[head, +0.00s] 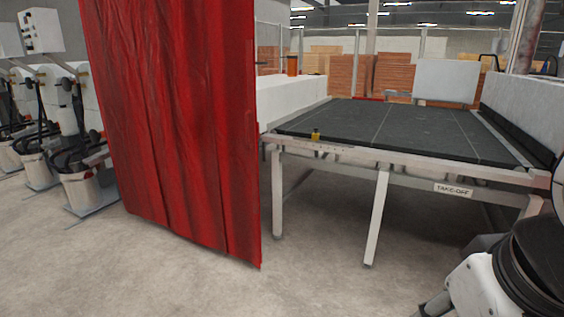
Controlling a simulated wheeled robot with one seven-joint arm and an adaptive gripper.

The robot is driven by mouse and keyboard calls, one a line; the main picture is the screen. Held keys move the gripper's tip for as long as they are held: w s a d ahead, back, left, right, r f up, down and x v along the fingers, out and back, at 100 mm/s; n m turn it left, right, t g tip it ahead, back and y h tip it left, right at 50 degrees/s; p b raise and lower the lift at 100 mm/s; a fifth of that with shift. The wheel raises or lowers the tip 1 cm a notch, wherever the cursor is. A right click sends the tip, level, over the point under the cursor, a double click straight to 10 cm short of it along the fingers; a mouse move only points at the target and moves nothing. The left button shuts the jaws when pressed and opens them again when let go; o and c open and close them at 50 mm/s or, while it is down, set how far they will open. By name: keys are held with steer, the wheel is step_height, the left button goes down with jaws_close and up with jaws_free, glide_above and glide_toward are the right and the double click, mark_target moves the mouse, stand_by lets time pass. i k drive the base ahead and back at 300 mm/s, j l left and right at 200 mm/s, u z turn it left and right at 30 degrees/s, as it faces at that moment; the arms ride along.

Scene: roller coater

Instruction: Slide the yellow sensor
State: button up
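The yellow sensor (316,135) is a small yellow block with a dark top. It sits at the front edge of the take-off table (400,125), toward the left front corner, on or just above the light metal front rail (400,163). It is too small to tell how it is mounted. Part of my white and black arm shows at the lower right, well apart from the sensor. My gripper's fingers are not visible in this view.
A red curtain (175,120) hangs to the left of the table, close to its left front leg (278,195). Hoses and buckets (85,190) stand at the far left. A white "TAKE-OFF" sign (453,190) is on the front rail. The concrete floor (320,285) before the table is clear.

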mark_target(315, 136)
steer(key=i, duration=1.05)
steer(key=i+z, duration=0.1)
steer(key=i, duration=1)
steer(key=i+j, duration=0.2)
steer(key=i, duration=0.85)
steer(key=i+j+z, duration=0.1)
steer(key=i, duration=1)
